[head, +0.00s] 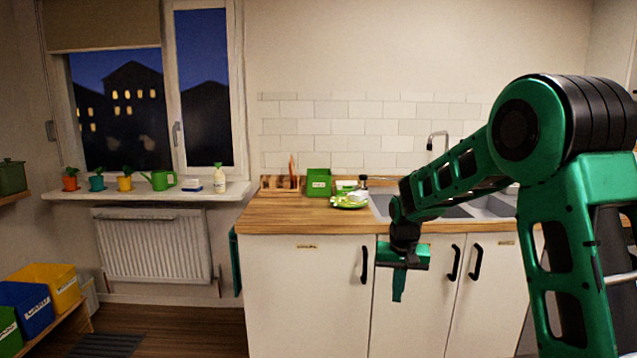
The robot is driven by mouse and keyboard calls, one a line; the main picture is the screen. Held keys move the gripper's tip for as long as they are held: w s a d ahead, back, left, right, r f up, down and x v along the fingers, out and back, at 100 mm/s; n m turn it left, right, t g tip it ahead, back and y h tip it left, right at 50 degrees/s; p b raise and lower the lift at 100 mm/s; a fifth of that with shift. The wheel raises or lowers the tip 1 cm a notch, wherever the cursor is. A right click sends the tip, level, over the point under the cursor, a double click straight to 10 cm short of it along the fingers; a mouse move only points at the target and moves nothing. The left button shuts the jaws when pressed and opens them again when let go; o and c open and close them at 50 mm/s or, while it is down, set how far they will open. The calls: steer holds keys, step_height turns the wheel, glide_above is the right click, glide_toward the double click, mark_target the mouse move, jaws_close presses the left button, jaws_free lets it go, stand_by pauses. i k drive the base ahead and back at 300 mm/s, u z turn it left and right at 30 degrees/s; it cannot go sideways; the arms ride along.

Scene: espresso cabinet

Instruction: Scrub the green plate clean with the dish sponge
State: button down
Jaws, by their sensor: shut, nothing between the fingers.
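A green plate (348,203) lies on the wooden counter, left of the sink. Small pale and green items sit at or just behind it, too small to tell apart. I cannot make out for sure which item is the dish sponge. My gripper (398,297) points down in front of the white cabinet doors, below the counter's front edge. It is shut and empty, to the right of the plate in the picture and apart from it.
A green box (319,182) stands left behind the plate. The sink (486,209) with a faucet (436,139) is to the right, partly behind my arm. Cabinet handles (365,264) stick out near my gripper. The counter's left front (285,221) is clear.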

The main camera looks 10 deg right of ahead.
mark_target(360, 195)
steer(key=u, duration=0.4)
steer(key=i, duration=1)
steer(key=z, duration=0.05)
